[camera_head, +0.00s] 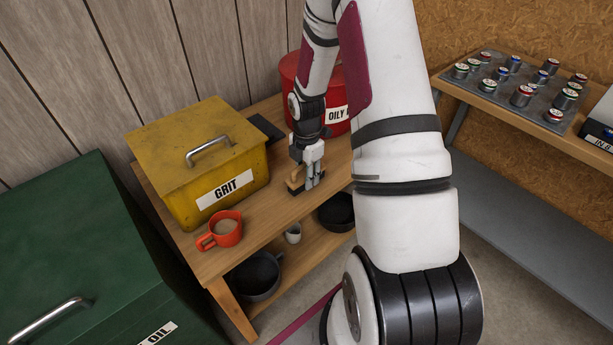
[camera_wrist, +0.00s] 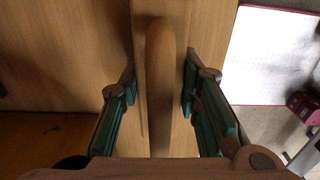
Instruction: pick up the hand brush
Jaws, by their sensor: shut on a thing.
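The hand brush (camera_head: 294,184) has a pale wooden body and dark bristles. In the head view it is on the wooden bench, at its front part right of the mug, partly hidden by my fingers. My gripper (camera_head: 314,176) reaches down over it from above. In the wrist view the brush's rounded wooden handle (camera_wrist: 158,85) runs lengthwise between the two green-padded fingers of my gripper (camera_wrist: 160,88). I cannot tell whether the brush is clear of the bench top.
A yellow grit box (camera_head: 200,160) and an orange mug (camera_head: 226,229) stand left of the brush on the bench (camera_head: 262,222). A red oily-waste bin (camera_head: 290,75) stands behind. Pots sit on the lower shelf. A green chest (camera_head: 75,240) is at the left.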

